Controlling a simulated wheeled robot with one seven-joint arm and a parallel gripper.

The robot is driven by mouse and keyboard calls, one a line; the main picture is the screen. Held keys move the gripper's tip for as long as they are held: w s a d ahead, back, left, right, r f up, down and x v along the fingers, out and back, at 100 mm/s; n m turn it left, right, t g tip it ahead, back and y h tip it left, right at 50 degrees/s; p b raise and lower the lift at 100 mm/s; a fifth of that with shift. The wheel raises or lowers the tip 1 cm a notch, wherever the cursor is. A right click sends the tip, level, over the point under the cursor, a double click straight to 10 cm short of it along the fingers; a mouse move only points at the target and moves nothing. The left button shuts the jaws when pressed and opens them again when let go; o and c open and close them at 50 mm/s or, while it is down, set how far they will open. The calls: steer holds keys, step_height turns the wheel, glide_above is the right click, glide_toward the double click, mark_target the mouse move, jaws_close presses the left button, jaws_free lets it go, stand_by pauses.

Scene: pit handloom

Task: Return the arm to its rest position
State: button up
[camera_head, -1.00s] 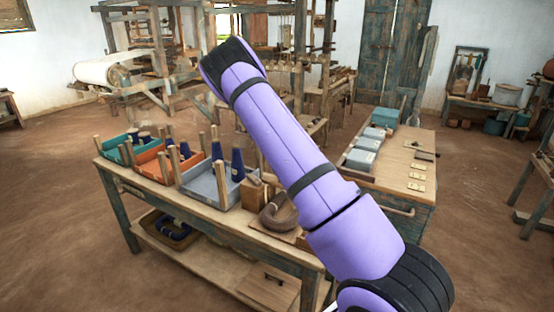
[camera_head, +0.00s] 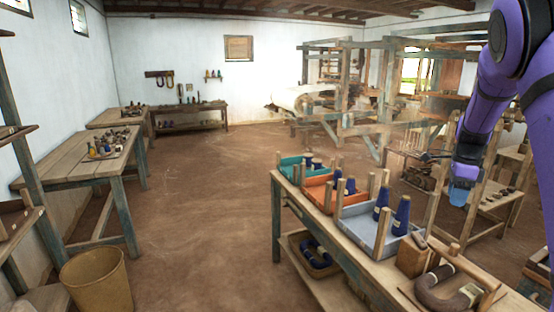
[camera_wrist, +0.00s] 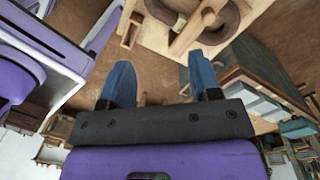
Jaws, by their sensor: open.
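My purple arm hangs down at the right edge of the head view. My gripper (camera_head: 461,190) has blue fingers and shows beyond the bench, to the right of the trays. In the wrist view my gripper (camera_wrist: 162,82) has its two blue fingers spread apart with nothing between them. Beyond the fingers a wooden board (camera_wrist: 157,34) with a dark curved piece on it shows at the top. Purple parts of my own body fill the left side of the wrist view.
A workbench (camera_head: 277,222) carries a teal tray (camera_head: 285,169), an orange tray (camera_head: 318,193) and a grey tray (camera_head: 362,228) with dark blue cones. A loom (camera_head: 385,95) stands behind. A basket (camera_head: 97,285) and a side table (camera_head: 60,160) are at left. The middle floor is open.

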steer(key=s+a+r+n+t, duration=0.2)
steer(key=s+a+r+n, duration=0.4)
steer(key=s+r, duration=0.15)
steer(key=s+a+r+n+t, duration=0.1)
steer(key=s+a+r+n, duration=0.55)
steer(key=s, duration=0.25)
steer(key=s+a+n+t, duration=0.1)
steer(key=s+a+n, duration=0.2)
steer(key=s, duration=0.6)
steer(key=s+a+n+t, duration=0.2)
steer(key=s+a+n, duration=0.1)
steer(key=s+n, duration=0.5)
steer(key=shift+s+a+r+h, duration=0.3)
steer(key=shift+s+a+r, duration=0.1)
steer(key=shift+s, duration=0.25)
steer(key=shift+n, duration=0.25)
